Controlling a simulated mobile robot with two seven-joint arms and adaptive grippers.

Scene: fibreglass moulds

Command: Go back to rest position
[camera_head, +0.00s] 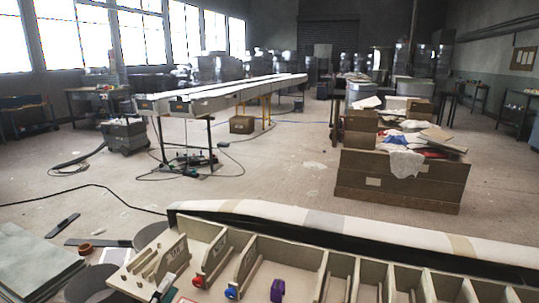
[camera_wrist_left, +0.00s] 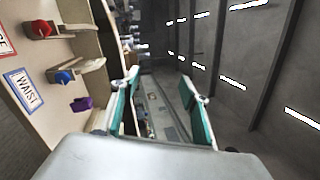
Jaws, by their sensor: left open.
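My left gripper (camera_wrist_left: 160,98) is open in the left wrist view, with its two teal-padded fingers apart and nothing between them. A small part of it seems to show at the bottom left of the head view (camera_head: 163,287), beside the compartmented tray. My right gripper is not in view. The beige compartmented tray (camera_head: 313,258) runs along the bottom of the head view. It holds a red piece (camera_head: 197,281), a blue piece (camera_head: 231,292) and a purple piece (camera_head: 277,290). In the left wrist view the tray stands sideways at the left, with a WAIST label.
Grey sheets (camera_head: 35,270), dark discs and a brown ring (camera_head: 85,248) lie left of the tray. A brown crate (camera_head: 400,182) with boxes and cloths stands beyond it. A long white table (camera_head: 220,95) stands farther back. Cables cross the open floor.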

